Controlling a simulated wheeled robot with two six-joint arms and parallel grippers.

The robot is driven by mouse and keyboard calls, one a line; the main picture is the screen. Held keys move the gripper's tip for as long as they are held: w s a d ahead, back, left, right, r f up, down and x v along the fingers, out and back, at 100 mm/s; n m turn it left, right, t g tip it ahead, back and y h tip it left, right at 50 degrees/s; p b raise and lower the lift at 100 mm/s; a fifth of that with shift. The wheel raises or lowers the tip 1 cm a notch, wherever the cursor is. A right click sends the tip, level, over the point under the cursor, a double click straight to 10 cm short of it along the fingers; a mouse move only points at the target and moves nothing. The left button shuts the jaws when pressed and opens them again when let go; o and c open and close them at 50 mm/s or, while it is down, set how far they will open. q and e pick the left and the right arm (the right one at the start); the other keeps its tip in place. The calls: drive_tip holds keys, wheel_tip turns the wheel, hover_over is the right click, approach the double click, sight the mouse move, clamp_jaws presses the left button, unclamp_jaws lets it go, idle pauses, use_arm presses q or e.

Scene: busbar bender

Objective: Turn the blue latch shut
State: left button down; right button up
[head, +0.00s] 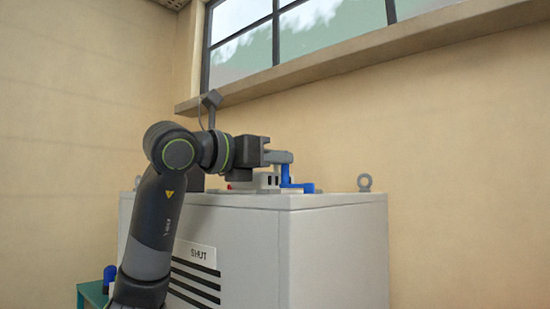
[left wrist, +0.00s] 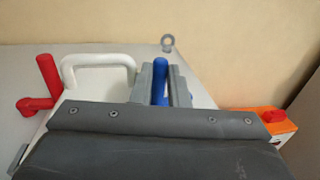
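The blue latch (head: 288,178) is on top of the grey cabinet, with an upright part and a low arm pointing right in the head view. My left gripper (head: 279,157) is at the top of its upright part. In the left wrist view, the blue latch (left wrist: 160,84) stands between the two grey fingers (left wrist: 161,88), which are close against it on both sides. The latch's lower part is hidden there by the gripper body. My right gripper is in neither view.
The grey cabinet (head: 335,250) carries a plate (head: 197,252) with lettering and a lifting eye (head: 364,183). A red handle (left wrist: 47,80) and white handle (left wrist: 98,62) stand left of the fingers; an orange box (left wrist: 280,128) is at right. A wall is behind.

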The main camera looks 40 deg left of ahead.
use_arm(q)
drive_tip(key=shift+w+a+m+h, duration=0.3)
drive_tip(key=shift+m+h, duration=0.2)
drive_tip(key=shift+h, duration=0.3)
drive_tip(key=shift+w+m+g+h, duration=0.25)
drive_tip(key=shift+m+g+h, duration=0.35)
drive_tip(key=shift+h, duration=0.2)
drive_tip(key=c, duration=1.7)
unclamp_jaws()
drive_tip(key=shift+d, duration=0.1)
drive_tip(key=shift+d, duration=0.1)
